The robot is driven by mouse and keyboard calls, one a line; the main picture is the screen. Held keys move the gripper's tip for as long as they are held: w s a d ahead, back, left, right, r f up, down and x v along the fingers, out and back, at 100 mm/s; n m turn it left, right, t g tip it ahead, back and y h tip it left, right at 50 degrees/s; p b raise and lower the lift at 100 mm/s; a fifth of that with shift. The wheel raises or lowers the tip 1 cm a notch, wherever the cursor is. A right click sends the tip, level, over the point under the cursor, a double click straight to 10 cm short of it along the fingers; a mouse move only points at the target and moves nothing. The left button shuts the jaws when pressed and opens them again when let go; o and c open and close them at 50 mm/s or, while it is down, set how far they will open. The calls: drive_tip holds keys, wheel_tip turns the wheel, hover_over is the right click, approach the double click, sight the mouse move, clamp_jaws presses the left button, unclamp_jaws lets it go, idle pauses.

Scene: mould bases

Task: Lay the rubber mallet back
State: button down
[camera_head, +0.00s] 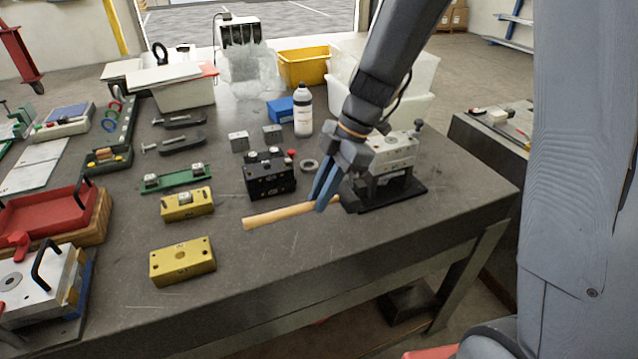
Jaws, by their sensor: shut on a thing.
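The rubber mallet has a pale wooden handle (285,214) that points left and slightly toward the front edge of the table. Its head, at the right end of the handle, is dark and hard to tell from the dark plate behind it. My gripper (321,204) comes down from the upper right and its blue-grey fingers are shut on the handle near the head. The mallet is at or just above the table top (300,265); I cannot tell whether it touches.
A black block (270,178) stands just behind the handle. A grey metal block on a dark base plate (408,192) is close on the right. Yellow blocks (183,261) stand to the left. A white bottle (303,112) stands farther back. The table front is clear.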

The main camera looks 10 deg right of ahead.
drive_tip(key=shift+w+a+r, duration=0.1)
drive_tip(key=shift+w+a, duration=0.05)
drive_tip(key=shift+w, duration=0.05)
drive_tip(key=shift+f+b, duration=2.05)
drive_tip(key=shift+f, duration=2.5)
drive_tip(key=c, duration=1.6)
unclamp_jaws()
